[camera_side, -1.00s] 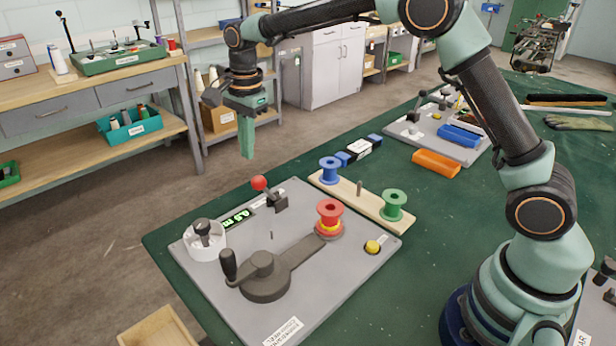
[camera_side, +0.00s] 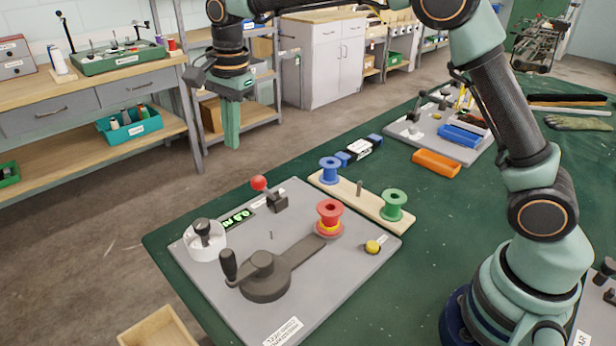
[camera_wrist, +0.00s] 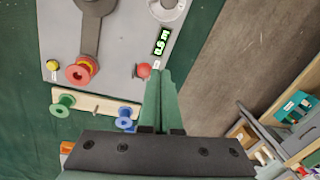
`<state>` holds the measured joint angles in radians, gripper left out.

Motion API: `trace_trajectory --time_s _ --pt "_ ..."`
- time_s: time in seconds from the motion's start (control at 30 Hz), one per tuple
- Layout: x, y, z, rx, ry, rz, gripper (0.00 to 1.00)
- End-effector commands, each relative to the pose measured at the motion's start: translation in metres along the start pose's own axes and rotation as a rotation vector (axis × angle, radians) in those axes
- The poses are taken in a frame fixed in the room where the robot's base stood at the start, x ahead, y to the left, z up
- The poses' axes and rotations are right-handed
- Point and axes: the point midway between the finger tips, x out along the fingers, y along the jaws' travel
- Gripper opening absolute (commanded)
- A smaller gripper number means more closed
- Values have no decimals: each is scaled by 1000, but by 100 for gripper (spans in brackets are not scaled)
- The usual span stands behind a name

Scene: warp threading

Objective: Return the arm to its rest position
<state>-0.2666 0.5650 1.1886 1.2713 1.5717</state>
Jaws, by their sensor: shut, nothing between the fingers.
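My gripper (camera_side: 231,137) is up in the air beyond the far left edge of the green table in the side view, pointing down. Its pale green fingers are together with nothing between them; they also show in the wrist view (camera_wrist: 165,90). Below and to its right, apart from it, is a grey panel (camera_side: 330,280) with a red-knobbed lever (camera_side: 259,183), a dark crank arm (camera_side: 265,278) and a red spool (camera_side: 330,213). In the wrist view the fingers hide part of the area by the red knob (camera_wrist: 143,71).
A wooden strip (camera_side: 375,207) holds a blue spool (camera_side: 330,168) and a green spool (camera_side: 394,203), with a bare peg between them. A shelf bench (camera_side: 100,90) stands left.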

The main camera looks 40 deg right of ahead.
Motion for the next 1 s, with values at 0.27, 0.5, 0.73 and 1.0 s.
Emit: trace_trajectory --time_s 0.27,0.5,0.73,1.0 --pt "-55 55 -34 -336 33 -100 0" --pt "-79 117 -55 -646 103 -172 0" --pt "-80 179 -68 -942 200 -215 0" --pt "-62 233 -74 -1218 312 -226 0"
